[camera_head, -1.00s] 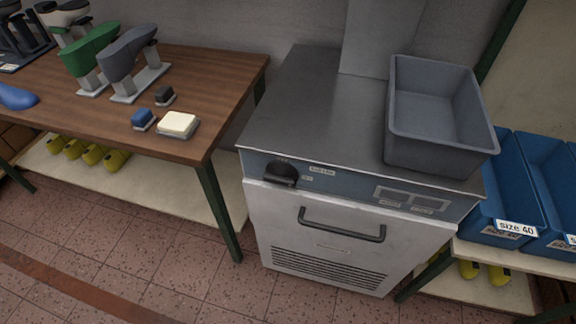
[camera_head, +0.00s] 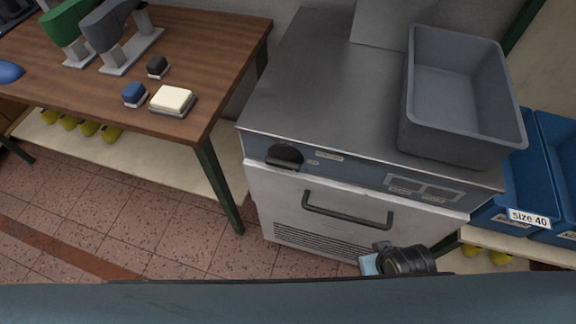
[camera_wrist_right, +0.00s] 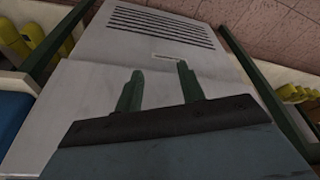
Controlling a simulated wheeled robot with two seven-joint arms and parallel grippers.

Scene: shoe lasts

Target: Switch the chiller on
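The chiller is a steel-topped cabinet (camera_head: 318,85) with a white front. A dark bar handle (camera_head: 346,210) crosses the front below. My right wrist (camera_head: 400,261) shows low in front of the chiller, right of the handle and well away from the knob. In the right wrist view my right gripper (camera_wrist_right: 160,88) has its two fingers apart with nothing between them, facing the white chiller front (camera_wrist_right: 85,95). My left gripper is not in view.
A grey bin (camera_head: 455,150) stands on the chiller's right side. Blue crates (camera_head: 556,180) marked size 40 are on a rack to the right. A wooden table (camera_head: 215,60) with lasts and small blocks stands left. Tiled floor (camera_head: 150,220) is open between.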

